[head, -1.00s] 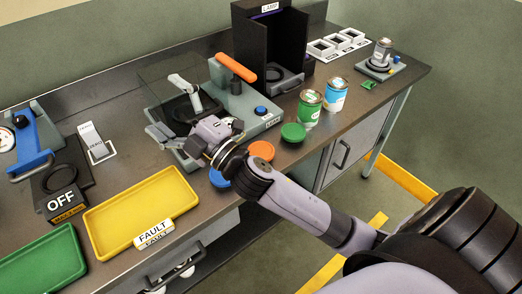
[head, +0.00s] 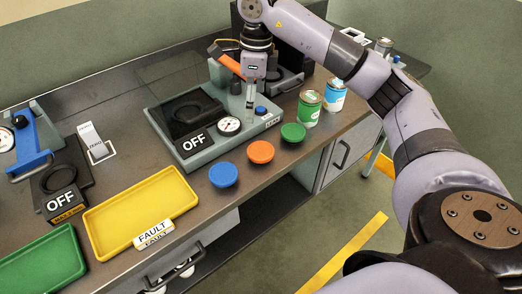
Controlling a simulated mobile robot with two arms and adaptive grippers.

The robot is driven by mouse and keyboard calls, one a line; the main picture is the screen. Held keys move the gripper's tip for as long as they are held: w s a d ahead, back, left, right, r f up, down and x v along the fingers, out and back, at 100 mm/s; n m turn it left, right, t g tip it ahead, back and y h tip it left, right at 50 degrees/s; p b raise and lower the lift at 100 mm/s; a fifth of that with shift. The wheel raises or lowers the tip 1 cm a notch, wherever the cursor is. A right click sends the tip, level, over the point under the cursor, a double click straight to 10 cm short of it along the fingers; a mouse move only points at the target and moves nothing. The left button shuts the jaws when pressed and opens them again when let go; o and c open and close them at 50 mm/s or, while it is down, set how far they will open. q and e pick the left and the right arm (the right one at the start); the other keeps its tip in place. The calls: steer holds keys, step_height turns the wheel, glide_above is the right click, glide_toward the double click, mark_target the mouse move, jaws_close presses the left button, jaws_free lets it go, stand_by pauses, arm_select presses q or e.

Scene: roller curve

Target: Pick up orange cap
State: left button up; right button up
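The orange cap (head: 261,152) sits on the bench near its front edge, between a blue cap (head: 223,175) and a green cap (head: 293,133). It is in full view and nothing touches it. My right gripper (head: 250,110) points down above the right part of the grey LEAK station (head: 218,143), behind and above the orange cap. Its fingers are small and seen edge-on, so their opening is unclear. My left gripper is not in view.
A green can (head: 310,107) and a blue can (head: 333,95) stand right of the caps. A yellow tray (head: 140,212) and a green tray (head: 42,262) lie to the left. The LEAK station has a gauge (head: 229,125) and an orange lever (head: 232,62).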

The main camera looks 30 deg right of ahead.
steer(key=d, duration=0.2)
steer(key=p, duration=0.3)
glide_above(259, 150)
steer(key=shift+h, duration=0.4)
steer(key=f, duration=1.1)
steer(key=shift+s+d, duration=0.15)
steer(key=shift+d, duration=0.05)
steer(key=f, duration=0.1)
steer(key=f+p, duration=0.1)
steer(key=f, duration=0.1)
steer(key=f+p, duration=0.1)
steer(key=shift+w+a+f, duration=0.25)
steer(key=shift+f, duration=0.5)
steer(key=shift+c, duration=0.4)
steer(key=c, duration=0.9)
